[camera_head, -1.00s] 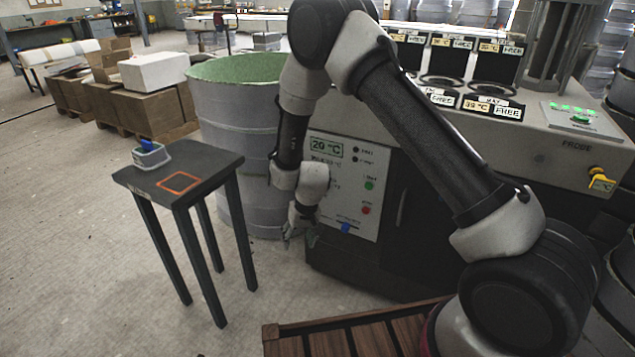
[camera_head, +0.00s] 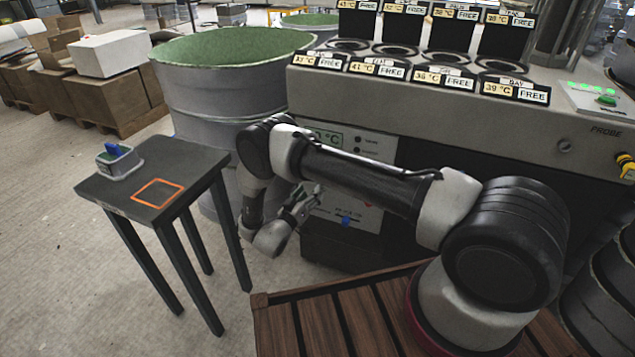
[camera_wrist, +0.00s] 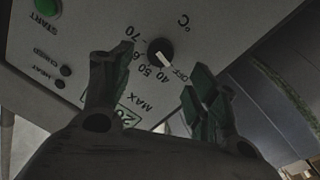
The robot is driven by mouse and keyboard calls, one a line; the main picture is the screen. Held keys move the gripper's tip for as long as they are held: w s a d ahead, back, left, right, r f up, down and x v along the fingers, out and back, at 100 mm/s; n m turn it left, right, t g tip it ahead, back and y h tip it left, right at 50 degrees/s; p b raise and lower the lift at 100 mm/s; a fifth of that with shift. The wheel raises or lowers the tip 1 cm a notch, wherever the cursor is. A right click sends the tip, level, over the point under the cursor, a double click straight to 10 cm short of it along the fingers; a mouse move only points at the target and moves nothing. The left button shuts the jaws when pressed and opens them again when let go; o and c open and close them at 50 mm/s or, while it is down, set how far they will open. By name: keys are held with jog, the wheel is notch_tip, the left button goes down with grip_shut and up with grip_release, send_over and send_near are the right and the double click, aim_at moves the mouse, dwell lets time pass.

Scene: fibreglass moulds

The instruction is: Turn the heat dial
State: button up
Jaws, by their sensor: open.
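The heat dial (camera_wrist: 160,52) is a small black knob with a white pointer on the grey control panel (camera_wrist: 215,25), seen upside down in the wrist view. Its scale shows OFF, 40, 50, 60, 70 and °C; the pointer faces the OFF and 40 side. My gripper (camera_wrist: 155,85) is open, its two fingers on either side of the dial in the picture, and I see no contact. In the head view my gripper (camera_head: 305,203) is low in front of the panel, and my arm hides the dial.
A blue slider (camera_head: 346,220) sits low on the panel. A green START button (camera_wrist: 46,7) shows in the wrist view. A large grey drum (camera_head: 215,90) stands left of the machine. A dark table (camera_head: 190,165) with a small grey tray (camera_head: 119,163) stands left of my arm.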

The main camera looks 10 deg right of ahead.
jog(key=x, duration=0.7)
jog(key=shift+w, duration=0.1)
jog(key=c, duration=1)
